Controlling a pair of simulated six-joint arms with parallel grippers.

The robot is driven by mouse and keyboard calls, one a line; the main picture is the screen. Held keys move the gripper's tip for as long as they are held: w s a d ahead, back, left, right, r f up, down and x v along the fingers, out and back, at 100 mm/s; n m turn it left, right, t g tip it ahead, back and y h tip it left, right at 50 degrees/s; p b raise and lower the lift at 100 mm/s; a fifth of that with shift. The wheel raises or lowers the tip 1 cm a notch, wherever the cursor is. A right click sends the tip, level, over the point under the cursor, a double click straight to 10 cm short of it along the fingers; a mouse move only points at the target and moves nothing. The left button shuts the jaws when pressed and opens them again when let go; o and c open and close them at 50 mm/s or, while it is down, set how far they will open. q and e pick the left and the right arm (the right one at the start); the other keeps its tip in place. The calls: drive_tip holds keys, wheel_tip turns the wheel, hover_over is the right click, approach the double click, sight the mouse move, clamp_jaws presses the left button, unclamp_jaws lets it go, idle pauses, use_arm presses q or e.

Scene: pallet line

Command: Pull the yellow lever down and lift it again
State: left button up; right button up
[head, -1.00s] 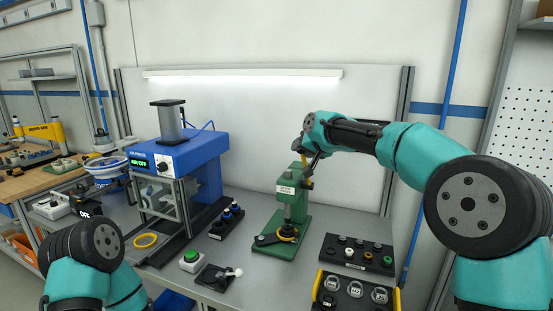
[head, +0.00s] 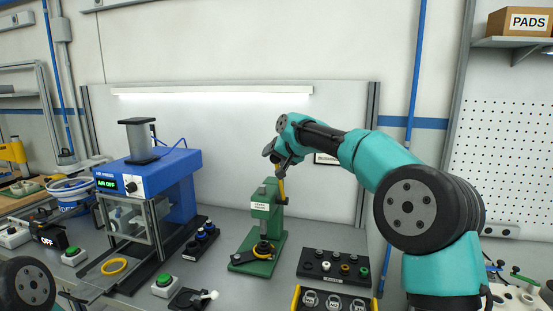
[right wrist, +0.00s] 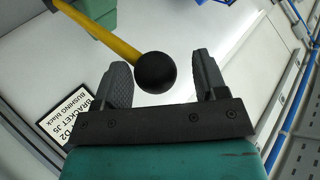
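The yellow lever (head: 282,188) stands nearly upright on the right side of the green press (head: 262,207) in the head view. In the right wrist view the lever (right wrist: 112,36) ends in a black ball knob (right wrist: 155,72). My right gripper (right wrist: 163,78) is open, with the knob between its fingers. The knob is close to the left finger; a gap shows at the right finger. In the head view my right gripper (head: 275,158) is at the lever's top and hides the knob. My left gripper is out of view; only part of that arm shows at bottom left.
The blue air press (head: 150,170) stands left of the green press. A black tray with coloured parts (head: 310,266) and a yellow-handled tray (head: 295,300) lie at the right front. A green button (head: 166,281) sits in front. The wall panel (head: 215,125) is close behind.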

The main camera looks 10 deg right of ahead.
drive_tip(key=shift+f, duration=0.2)
idle(0.3)
drive_tip(key=shift+d, duration=0.1)
drive_tip(key=shift+s+d+r, duration=0.1)
drive_tip(key=shift+s+r, duration=0.05)
drive_tip(key=shift+s, duration=0.05)
drive_tip(key=v, duration=1.6)
drive_tip(key=shift+s+r, duration=0.3)
drive_tip(key=shift+d, duration=0.1)
